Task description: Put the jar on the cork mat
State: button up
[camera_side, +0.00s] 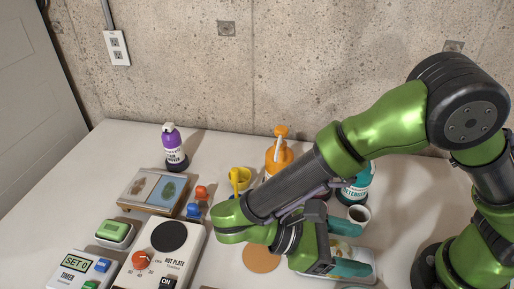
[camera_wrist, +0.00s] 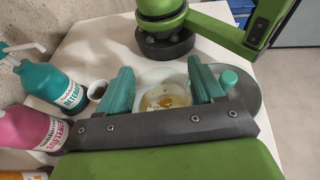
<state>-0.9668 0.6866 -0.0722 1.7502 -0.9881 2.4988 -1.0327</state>
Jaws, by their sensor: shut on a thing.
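The jar (camera_wrist: 160,97), pale and see-through with yellowish contents, sits between the two teal fingers of my gripper (camera_wrist: 163,88) in the wrist view. My gripper is shut on it. In the side view my gripper (camera_side: 347,249) is at the lower right, over a grey tray, and the jar is mostly hidden by the fingers and arm. I cannot tell whether the jar touches the tray. The cork mat (camera_side: 262,257) is a round tan disc on the table, left of my gripper, partly hidden by my arm, with nothing visible on it.
The grey tray (camera_wrist: 243,101) bears a teal round cap (camera_wrist: 229,77). A small white cup (camera_side: 359,215) and a teal detergent bottle (camera_side: 357,190) stand behind. A hot plate (camera_side: 190,265) is left of the mat.

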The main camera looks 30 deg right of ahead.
jog(key=m+g+y, duration=0.2)
jog(key=s+a+m+g+y, duration=0.1)
jog(key=shift+r+m, duration=0.1)
jog(key=shift+m, duration=0.2)
jog(key=w+a+r+m+t+y, duration=0.25)
jog(key=w+a+m+y, duration=0.2)
jog(key=m+y, duration=0.5)
jog(key=w+a+r+m+t+y, duration=0.1)
jog(key=w+a+r+m+y, duration=0.35)
jog(key=m+y, duration=0.5)
jog(key=shift+n+y, duration=0.4)
jog(key=shift+w+d+f, duration=0.1)
jog(key=shift+w+f, duration=0.05)
jog(key=shift+f, duration=2.45)
jog(key=shift+w+d+f, duration=0.1)
jog(key=shift+d+f, duration=0.05)
jog(key=shift+f, duration=2.4)
jog(key=shift+w+d+f, duration=0.1)
jog(key=shift+w+f, duration=0.05)
jog(key=shift+f, duration=2.45)
jog(key=shift+f, duration=0.15)
jog(key=o, duration=1.2)
